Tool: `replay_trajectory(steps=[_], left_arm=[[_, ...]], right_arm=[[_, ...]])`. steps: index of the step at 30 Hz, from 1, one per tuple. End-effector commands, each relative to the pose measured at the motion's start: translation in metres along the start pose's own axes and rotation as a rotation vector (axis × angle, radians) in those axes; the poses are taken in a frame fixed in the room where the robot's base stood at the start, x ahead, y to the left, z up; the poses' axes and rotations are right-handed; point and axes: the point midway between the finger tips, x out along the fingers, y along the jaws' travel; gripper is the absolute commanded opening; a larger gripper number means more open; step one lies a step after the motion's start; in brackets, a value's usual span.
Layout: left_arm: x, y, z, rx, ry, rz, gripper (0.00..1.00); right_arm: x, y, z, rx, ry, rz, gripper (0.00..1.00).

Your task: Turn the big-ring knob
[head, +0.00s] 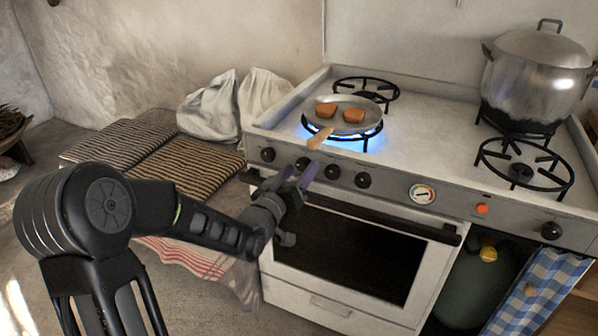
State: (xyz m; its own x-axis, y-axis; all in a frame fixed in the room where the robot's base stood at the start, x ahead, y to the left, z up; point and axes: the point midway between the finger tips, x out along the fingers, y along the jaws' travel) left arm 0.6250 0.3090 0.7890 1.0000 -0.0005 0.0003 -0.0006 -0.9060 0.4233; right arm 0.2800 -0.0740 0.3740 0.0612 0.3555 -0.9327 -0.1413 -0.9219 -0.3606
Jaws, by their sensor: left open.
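A white stove (438,135) has a row of black knobs along its front panel. Toward the left are the leftmost knob (268,154), a second knob (302,163), a third knob (332,172) and a fourth knob (363,180). A separate knob (551,230) sits at the far right. No readable label shows which one is the big-ring knob. My right gripper is not in view.
A pan (352,109) with two brown pieces stands over a blue flame; its wooden handle (320,139) overhangs the front edge. A large pot (537,75) stands at back right. The oven door handle (428,231) juts out below the knobs. Striped cushions (185,165) lie left.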

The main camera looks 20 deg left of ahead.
Motion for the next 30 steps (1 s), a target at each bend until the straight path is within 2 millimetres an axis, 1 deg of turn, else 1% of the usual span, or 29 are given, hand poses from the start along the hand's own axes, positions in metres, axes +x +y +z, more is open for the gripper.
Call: replay_trajectory(steps=[3,9,27,30], left_arm=[[0.0032,0.0001,0.0000,0.000,0.000,0.000,0.57],[0.0029,0.0000,-0.0001,0.000,0.000,0.000,0.56],[0.0027,-0.0001,0.0000,0.000,0.000,-0.001,0.07],[0.0027,-0.0001,0.0000,0.000,0.000,-0.001,0.00]], right_arm=[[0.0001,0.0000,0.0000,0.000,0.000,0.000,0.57],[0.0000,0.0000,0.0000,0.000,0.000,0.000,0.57],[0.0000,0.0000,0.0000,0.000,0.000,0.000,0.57],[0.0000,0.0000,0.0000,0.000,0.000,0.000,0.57]])
